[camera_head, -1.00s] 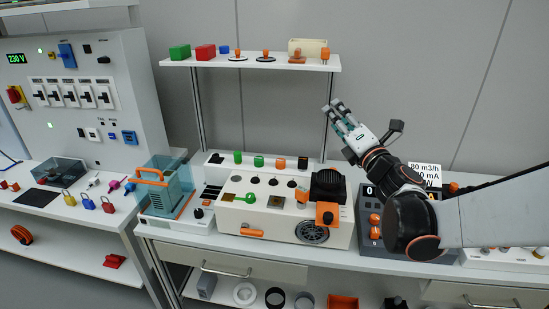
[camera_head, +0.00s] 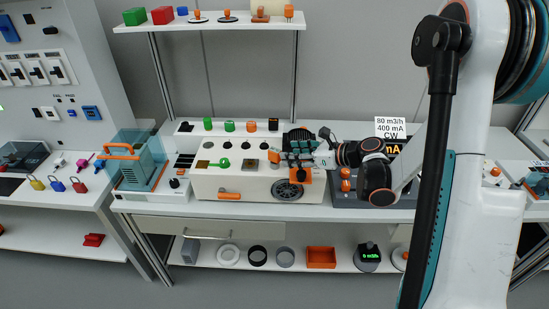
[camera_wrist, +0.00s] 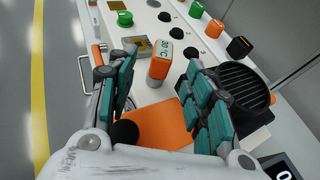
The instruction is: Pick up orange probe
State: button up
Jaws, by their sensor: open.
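In the wrist view my gripper (camera_wrist: 161,60) is open, with one teal-padded finger on each side of the probe. Visible gaps separate the fingers from it.
An orange plate (camera_wrist: 168,125) with a black knob lies under my gripper. Black knobs and coloured caps line the white unit (camera_head: 215,183). A shelf (camera_head: 225,27) is above.

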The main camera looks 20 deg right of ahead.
aim_at(275, 150)
jog(key=b+x, duration=0.2)
jog(key=x, duration=0.6)
jog(key=shift+w, duration=0.25)
jog(key=shift+r, duration=0.1)
jog(key=shift+c, duration=0.3)
grip_shut()
